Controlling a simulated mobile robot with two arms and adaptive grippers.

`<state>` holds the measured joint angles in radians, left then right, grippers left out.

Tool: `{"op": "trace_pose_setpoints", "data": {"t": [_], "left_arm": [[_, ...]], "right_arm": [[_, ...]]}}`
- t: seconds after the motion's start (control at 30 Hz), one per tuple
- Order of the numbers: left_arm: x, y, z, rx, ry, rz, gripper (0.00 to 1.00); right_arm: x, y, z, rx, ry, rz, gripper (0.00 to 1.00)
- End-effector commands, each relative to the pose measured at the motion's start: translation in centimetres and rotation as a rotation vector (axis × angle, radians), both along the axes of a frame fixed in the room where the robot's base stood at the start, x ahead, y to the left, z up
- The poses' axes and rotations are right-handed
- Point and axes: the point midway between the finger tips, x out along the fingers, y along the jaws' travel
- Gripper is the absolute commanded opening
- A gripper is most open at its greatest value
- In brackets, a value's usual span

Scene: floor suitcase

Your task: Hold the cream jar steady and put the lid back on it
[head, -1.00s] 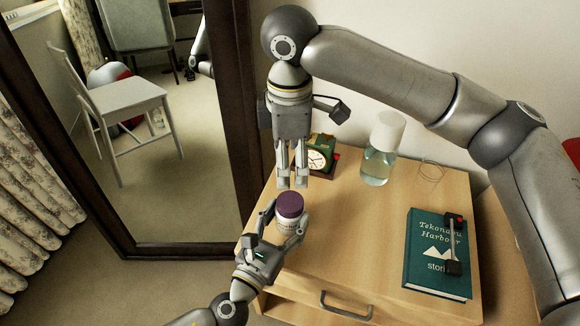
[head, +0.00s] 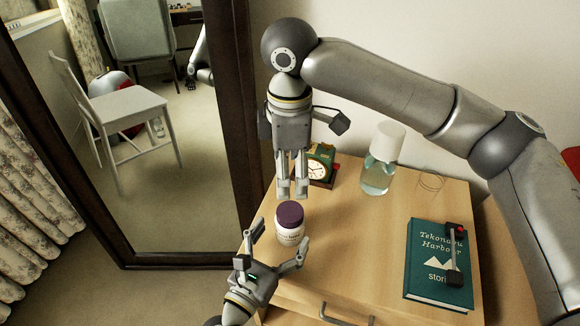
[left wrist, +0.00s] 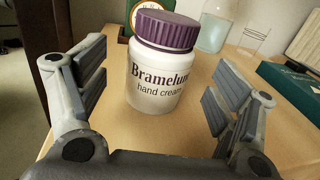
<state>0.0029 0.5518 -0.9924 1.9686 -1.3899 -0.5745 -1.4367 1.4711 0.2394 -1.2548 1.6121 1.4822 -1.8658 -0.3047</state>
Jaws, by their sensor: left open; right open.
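The cream jar (head: 290,232) stands upright near the left front of the wooden nightstand, with its purple lid (head: 290,213) sitting on top. In the left wrist view the white jar (left wrist: 155,85) reads "hand cream", and the purple lid (left wrist: 167,30) looks level on it. My left gripper (head: 276,252) is open in front of the jar, its fingers apart from it; in the left wrist view the jar stands beyond and between the open fingers. My right gripper (head: 292,188) points down just above and behind the lid, open a little and empty.
A clock (head: 319,167) stands behind my right gripper. A teal book (head: 437,265) lies at right. A mirror (head: 150,130) stands left of the nightstand.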

Motion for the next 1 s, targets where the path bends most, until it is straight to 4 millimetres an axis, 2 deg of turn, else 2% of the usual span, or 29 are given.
{"op": "trace_pose_setpoints", "data": {"t": [0.2, 0.43, 0.6, 1.0], "left_arm": [[-4.5, 2.3, -0.2, 0.004, 0.005, -0.001, 0.85], [-7.7, 3.9, -0.1, 0.001, 0.004, 0.0, 0.85], [-8.5, 4.3, 0.0, 0.0, 0.001, 0.0, 0.85], [-8.6, 4.4, 0.0, -0.001, 0.0, 0.0, 0.85]], "right_arm": [[0.0, 0.0, 0.0, 0.0, 0.0, 0.0, 0.75], [0.0, 0.0, 0.0, 0.0, 0.0, 0.0, 0.75], [0.0, 0.0, 0.0, 0.0, 0.0, 0.0, 0.75], [0.0, 0.0, 0.0, 0.0, 0.0, 0.0, 0.75]]}}
